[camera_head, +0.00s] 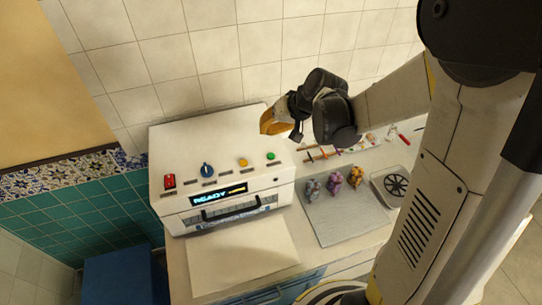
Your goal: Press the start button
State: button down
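A white machine (225,147) stands on the counter with a lit display (218,195) that reads "READY". Its sloped top panel carries a red switch (169,181), a blue knob (206,170), a yellow button (243,162) and a green button (270,156). The small labels under them are too small to read, so I cannot tell which is the start button. My gripper (272,121), with yellow fingertips, is above the right rear of the machine, apart from the buttons. I cannot tell whether its fingers are open or shut.
A grey tray (340,223) with several small figures (334,182) lies right of the machine. Brushes or tools (320,153) lie behind it. A pale board (240,262) lies in front. A tiled wall (190,60) rises behind.

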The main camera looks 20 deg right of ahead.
jog(key=b, duration=0.6)
send_near(262, 153)
jog(key=x, duration=0.5)
jog(key=shift+w+a+r, duration=0.15)
jog(key=shift+w+a, duration=0.05)
jog(key=shift+w, duration=0.1)
dwell(0.4)
jog(key=shift+f+b, duration=0.3)
jog(key=shift+f, duration=0.1)
jog(key=shift+f+b, duration=0.4)
jog(key=shift+b, duration=0.05)
dwell(0.5)
jog(key=shift+r, duration=0.15)
jog(key=shift+r+p, duration=0.6)
jog(key=shift+r, duration=0.1)
notch_tip(262, 153, up, 5)
jog(key=p, duration=0.3)
jog(key=shift+p, duration=0.35)
